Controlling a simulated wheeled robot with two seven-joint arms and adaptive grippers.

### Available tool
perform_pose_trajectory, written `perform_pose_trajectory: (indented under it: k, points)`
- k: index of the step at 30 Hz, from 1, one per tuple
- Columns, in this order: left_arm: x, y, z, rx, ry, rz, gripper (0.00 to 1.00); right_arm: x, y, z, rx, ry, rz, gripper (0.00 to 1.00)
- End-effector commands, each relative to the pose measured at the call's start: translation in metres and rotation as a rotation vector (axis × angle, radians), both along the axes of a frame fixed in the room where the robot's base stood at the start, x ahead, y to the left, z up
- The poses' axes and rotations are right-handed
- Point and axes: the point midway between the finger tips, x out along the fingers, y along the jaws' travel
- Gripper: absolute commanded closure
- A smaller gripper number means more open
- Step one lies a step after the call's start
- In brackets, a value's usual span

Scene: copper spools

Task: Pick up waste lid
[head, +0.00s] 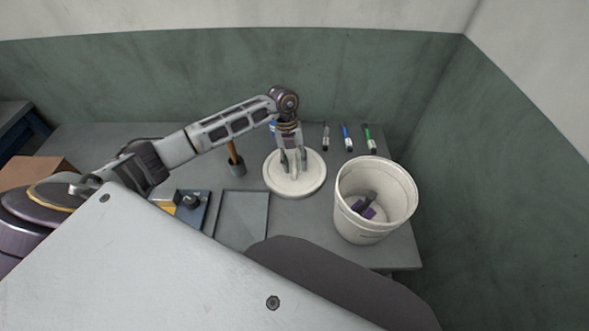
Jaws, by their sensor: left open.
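The waste lid (309,184) is a round, off-white disc lying flat on the grey table, with a raised bar-like handle (294,171) near its middle. My left gripper (293,170) points down over the lid with its fingers apart, one on each side of the handle. I cannot tell whether the fingers touch the handle or the lid. The white waste bucket (358,226) stands open to the right of the lid, with dark purple pieces (365,206) inside. My right gripper does not show.
Three markers, grey, blue (347,138) and green (369,138), lie behind the bucket. Green walls close off the back and right.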

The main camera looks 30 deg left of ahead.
Motion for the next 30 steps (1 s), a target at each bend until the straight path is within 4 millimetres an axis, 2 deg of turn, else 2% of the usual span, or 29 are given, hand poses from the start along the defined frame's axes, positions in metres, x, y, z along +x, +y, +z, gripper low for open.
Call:
perform_pose_trajectory:
  k: [13, 23, 30]
  points:
    - [0.0, -0.0002, -0.0003, 0.0, 0.0, 0.0, 0.58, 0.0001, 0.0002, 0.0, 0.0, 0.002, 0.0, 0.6]
    - [0.0, -0.0001, -0.0002, 0.0, 0.0, 0.0, 1.0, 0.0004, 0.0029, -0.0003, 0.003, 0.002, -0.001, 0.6]
    - [0.0, -0.0001, 0.0, 0.0, 0.0, 0.0, 1.0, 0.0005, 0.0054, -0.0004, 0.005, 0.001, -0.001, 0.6]
